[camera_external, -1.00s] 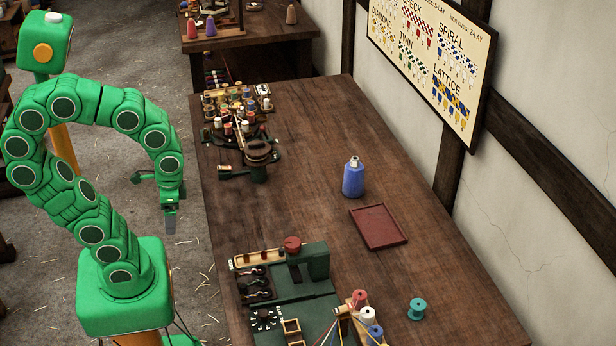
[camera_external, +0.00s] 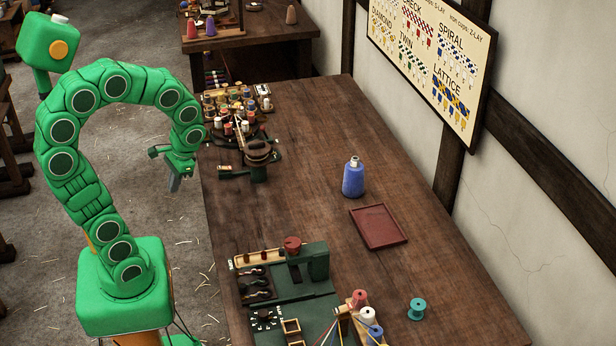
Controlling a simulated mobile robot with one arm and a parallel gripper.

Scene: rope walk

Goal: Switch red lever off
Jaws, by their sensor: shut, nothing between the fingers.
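My gripper (camera_external: 173,184) is shut and empty. It hangs in the air, pointing down, just left of the long wooden workbench (camera_external: 290,130) as pictured. It touches nothing that I can see. I cannot clearly make out a red lever. A round dark-red knob (camera_external: 292,244) tops a green machine (camera_external: 314,262) at the near end of the bench. Small dark handles (camera_external: 255,283) sit in a row on the green panel beside it; their colours are too small to tell. A short bar (camera_external: 234,174) sticks out left from the bobbin machine (camera_external: 235,122) farther back.
A blue bottle-shaped spool (camera_external: 353,179) and a red tray (camera_external: 379,226) stand mid-bench. A teal spool (camera_external: 417,308) and a spool rack with threads (camera_external: 360,318) are at the near right. The bench middle is mostly clear. A wall chart (camera_external: 435,60) hangs at the right.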

